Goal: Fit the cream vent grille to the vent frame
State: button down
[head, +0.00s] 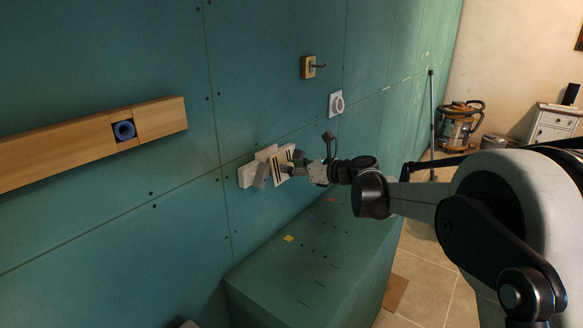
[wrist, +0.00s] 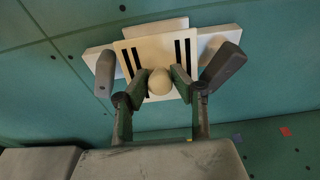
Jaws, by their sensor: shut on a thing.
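My gripper (wrist: 160,90) is shut on this knob, one finger at each side. In the head view the grille (head: 282,164) is upright, facing the green wall. The pale vent frame (head: 247,174) is on the wall just behind it, and it also shows past the grille in the wrist view (wrist: 95,54). Two grey tabs, left (wrist: 105,73) and right (wrist: 222,67), stand out at its ends. The grille hides the frame's middle; I cannot tell whether they touch.
A green box-like ledge (head: 310,265) with small coloured squares stands below my gripper.

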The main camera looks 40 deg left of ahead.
jog(key=shift+b+x, duration=0.5)
jog(key=shift+x, duration=1.3)
jog(key=c, duration=1.4)
grip_release()
jog(key=v, duration=1.2)
